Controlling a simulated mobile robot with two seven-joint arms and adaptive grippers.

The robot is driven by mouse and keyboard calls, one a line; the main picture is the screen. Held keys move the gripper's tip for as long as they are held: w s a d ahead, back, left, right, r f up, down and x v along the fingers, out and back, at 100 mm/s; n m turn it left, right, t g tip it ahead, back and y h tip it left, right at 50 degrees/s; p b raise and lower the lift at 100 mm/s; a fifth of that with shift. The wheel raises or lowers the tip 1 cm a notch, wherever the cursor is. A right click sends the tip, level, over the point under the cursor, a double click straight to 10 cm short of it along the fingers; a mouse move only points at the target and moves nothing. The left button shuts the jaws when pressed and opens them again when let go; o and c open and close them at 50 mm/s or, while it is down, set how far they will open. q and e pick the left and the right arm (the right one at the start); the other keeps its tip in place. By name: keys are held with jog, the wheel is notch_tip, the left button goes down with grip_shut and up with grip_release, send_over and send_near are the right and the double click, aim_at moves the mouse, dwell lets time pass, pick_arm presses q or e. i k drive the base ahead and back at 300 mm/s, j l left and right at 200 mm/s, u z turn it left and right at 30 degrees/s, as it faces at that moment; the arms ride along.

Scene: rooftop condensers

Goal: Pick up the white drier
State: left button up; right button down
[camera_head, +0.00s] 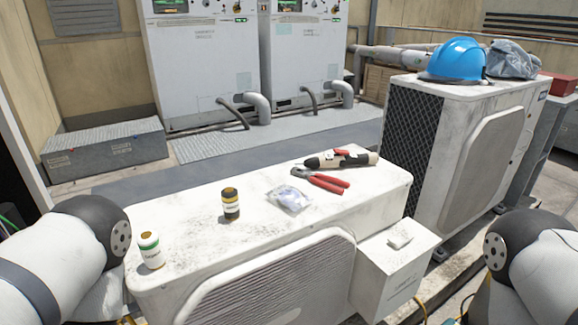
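A small white cylinder with a green band and dark lettering (150,252), which looks like the white drier, stands upright. It is at the front left corner of the near white condenser unit's top (185,212). A dark brown and amber cylinder with a pale label band (231,205) stands upright farther back and to its right. Parts of my arms show at the left and right picture edges. Neither of my grippers is in view, and nothing is seen touching the white cylinder.
A clear plastic bag (290,199), red-handled pliers (326,181) and a black and tan tool (345,159) lie on the same top, toward the back right. A blue hard hat (456,60) and grey cloth or bag (511,60) sit on another condenser (428,83).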

aim_at(148, 242)
jog(key=z, duration=1.3)
jog(key=u, duration=2.35)
